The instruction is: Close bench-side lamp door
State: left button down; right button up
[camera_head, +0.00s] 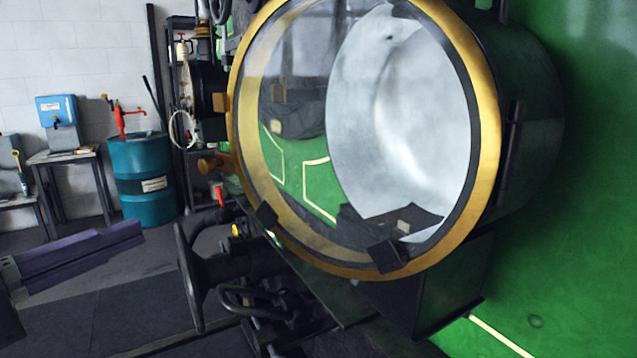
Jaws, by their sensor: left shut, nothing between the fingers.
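The lamp door (487,150) is a big round brass ring with clear glass, right of centre. Its hinge (511,150) is on the right, against the dark green lamp body (540,110). The door looks partly open: through the left of the glass I see green panel, and the white reflector bowl (390,130) sits off to the right. My left gripper (138,233) is shut and empty at the lower left, well left of the door and not touching it. My right gripper is not in view.
A black buffer (190,275) and hoses stand below the lamp, between my left gripper and the door. A green tram wall (590,250) fills the right. A teal drum (145,180), a table with a blue box (58,110) and a rack stand behind.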

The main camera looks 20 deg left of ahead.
pick_arm(q)
jog(key=p, duration=0.3)
send_near(247, 189)
jog(key=x, duration=0.5)
jog(key=shift+w+r, duration=0.15)
jog(key=shift+w, duration=0.05)
jog(key=shift+w+d, duration=0.25)
jog(key=shift+w, duration=0.45)
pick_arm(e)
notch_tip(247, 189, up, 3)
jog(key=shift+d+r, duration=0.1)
